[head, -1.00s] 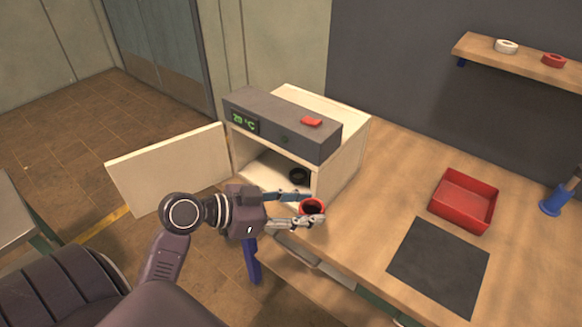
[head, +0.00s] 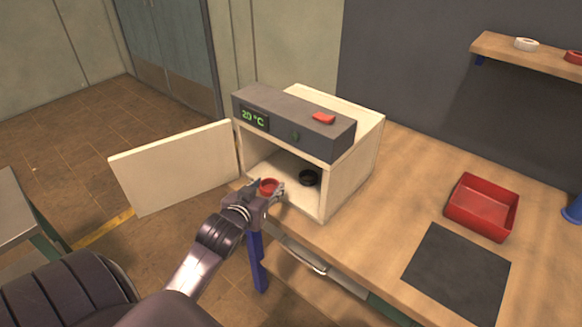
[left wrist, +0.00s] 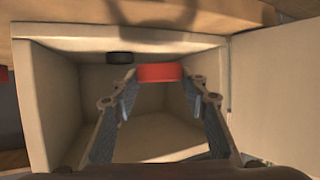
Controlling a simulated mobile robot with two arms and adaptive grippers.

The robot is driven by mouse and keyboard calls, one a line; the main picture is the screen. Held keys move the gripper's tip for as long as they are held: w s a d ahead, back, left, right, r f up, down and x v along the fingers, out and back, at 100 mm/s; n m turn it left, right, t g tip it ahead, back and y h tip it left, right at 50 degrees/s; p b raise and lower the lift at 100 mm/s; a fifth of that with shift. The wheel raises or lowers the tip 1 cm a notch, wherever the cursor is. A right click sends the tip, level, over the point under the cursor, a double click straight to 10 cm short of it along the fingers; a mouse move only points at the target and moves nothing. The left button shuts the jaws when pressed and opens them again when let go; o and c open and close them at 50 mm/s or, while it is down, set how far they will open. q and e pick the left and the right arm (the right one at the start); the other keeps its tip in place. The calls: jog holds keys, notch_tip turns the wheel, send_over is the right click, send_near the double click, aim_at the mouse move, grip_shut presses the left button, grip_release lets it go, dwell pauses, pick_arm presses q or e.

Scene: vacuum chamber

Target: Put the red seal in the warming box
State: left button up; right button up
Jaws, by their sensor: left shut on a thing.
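The red seal (head: 268,187) is a small red ring. My left gripper (head: 265,190) is shut on it at the open front of the warming box (head: 366,157). In the left wrist view the red seal (left wrist: 159,73) sits between the two fingertips (left wrist: 159,80), with the box interior around and beyond it. A black ring (head: 309,177) lies on the box floor to the right of the red seal; it also shows in the left wrist view (left wrist: 119,58). The box door (head: 175,168) stands wide open to the left. My right gripper is not in view.
The box's panel reads 20 °C and has a red switch (head: 323,118) on top. A red tray (head: 481,207) and a dark mat (head: 456,269) lie on the bench to the right. A shelf (head: 530,64) holds a white ring (head: 526,44). Bare bench lies between box and tray.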

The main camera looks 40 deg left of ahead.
pick_arm(q)
jog(key=p, duration=0.1)
send_over(284, 171)
jog(key=shift+s, duration=0.2)
jog(key=shift+w+f, duration=0.15)
jog(key=shift+f+p, duration=0.3)
jog(key=shift+f, duration=1.35)
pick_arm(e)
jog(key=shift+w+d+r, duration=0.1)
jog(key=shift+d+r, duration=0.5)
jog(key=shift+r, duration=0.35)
pick_arm(q)
jog(key=o, duration=0.7)
jog(key=shift+o, duration=0.6)
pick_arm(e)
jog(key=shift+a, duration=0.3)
